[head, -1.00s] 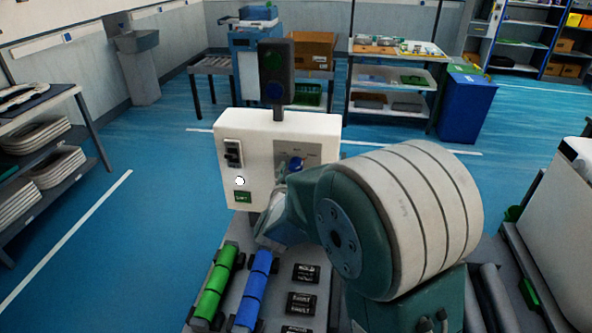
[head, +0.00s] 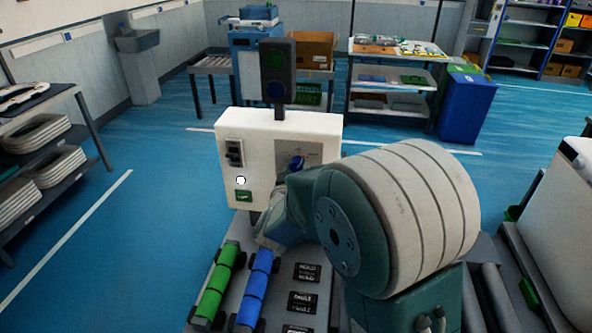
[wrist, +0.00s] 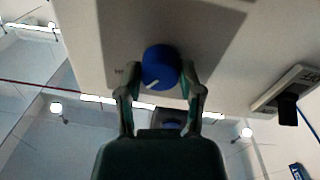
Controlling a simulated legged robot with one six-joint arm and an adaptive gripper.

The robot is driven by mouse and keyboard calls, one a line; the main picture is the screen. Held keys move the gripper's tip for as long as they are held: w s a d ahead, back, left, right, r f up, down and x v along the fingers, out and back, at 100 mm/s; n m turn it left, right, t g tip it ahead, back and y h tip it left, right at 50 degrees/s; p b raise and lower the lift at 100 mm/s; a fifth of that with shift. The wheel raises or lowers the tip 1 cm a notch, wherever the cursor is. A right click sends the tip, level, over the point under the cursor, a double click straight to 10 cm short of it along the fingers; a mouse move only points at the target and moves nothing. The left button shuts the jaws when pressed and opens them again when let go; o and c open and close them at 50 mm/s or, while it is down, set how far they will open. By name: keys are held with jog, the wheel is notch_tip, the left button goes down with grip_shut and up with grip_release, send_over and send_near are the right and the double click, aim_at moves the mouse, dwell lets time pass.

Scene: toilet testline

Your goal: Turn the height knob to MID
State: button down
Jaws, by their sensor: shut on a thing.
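The height knob is a round blue knob (wrist: 161,67) with a white pointer line, on a grey plate on the control box. In the wrist view the fingers of my gripper (wrist: 160,84) lie on both sides of it, shut on it. The pointer line runs toward the lower left in that view. In the head view the blue knob (head: 297,162) shows on the right of the white control box (head: 262,143), partly behind my arm. The gripper itself is hidden there. The label lettering is too small to read.
The box also carries a black switch (head: 234,153), a white button (head: 240,180) and a green label (head: 243,196). A dark signal light (head: 276,72) stands above it. Green rollers (head: 216,283) and blue rollers (head: 255,290) lie on the bench in front, beside black labelled plates (head: 303,301).

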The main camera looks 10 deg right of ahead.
jog(key=n, duration=0.7)
jog(key=shift+a+t, duration=0.1)
jog(key=shift+t, duration=0.2)
jog(key=shift+n, duration=0.3)
jog(key=shift+c, duration=1.2)
grip_release()
jog(key=shift+a, duration=0.15)
jog(key=v, duration=1.1)
jog(key=shift+s+a, duration=0.2)
jog(key=shift+s, duration=0.2)
